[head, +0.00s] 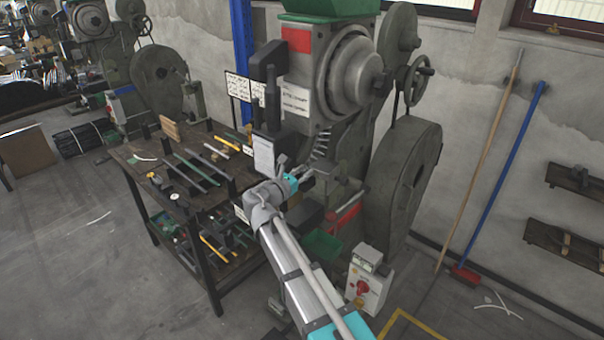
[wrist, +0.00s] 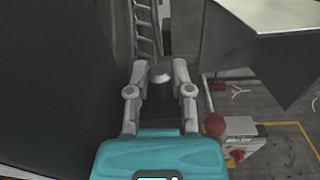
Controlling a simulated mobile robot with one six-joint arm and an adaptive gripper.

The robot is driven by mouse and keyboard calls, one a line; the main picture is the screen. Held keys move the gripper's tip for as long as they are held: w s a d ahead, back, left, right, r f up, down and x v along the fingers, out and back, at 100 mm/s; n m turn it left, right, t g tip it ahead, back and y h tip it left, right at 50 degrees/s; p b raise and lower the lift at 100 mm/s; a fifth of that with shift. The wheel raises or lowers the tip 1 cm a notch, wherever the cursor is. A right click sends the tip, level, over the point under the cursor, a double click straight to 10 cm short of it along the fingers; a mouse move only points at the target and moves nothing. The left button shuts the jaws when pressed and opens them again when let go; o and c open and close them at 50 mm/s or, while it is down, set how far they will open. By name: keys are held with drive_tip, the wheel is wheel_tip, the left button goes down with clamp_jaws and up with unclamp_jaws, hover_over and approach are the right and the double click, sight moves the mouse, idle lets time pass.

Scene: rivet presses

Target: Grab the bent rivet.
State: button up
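My gripper (wrist: 160,66) is seen in the wrist view with its two grey fingers apart and nothing clearly clamped between them. A round grey top (wrist: 161,74) shows between the fingers, just below the tips; I cannot tell whether it is a rivet or part of the press. In the head view my arm reaches into the working area of the large rivet press (head: 335,75), below its slotted rivet chute (head: 321,143). The fingertips are hard to make out there. I cannot clearly pick out the bent rivet in either view.
Dark press bodies stand close on the left and upper right of the wrist view. A green bin (head: 322,245) and a control box with a red button (head: 367,285) sit below the press. A workbench (head: 207,170) with tools stands to the left.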

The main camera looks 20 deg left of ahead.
clamp_jaws()
drive_tip(key=shift+r, duration=0.1)
idle(0.4)
drive_tip(key=shift+r+p, duration=1.2)
drive_tip(key=shift+p, duration=0.1)
drive_tip(key=s+d+r+p, duration=0.1)
drive_tip(key=s+r+p, duration=0.9)
drive_tip(key=s, duration=0.4)
drive_tip(key=shift+d+r, duration=0.2)
drive_tip(key=shift+d, duration=0.05)
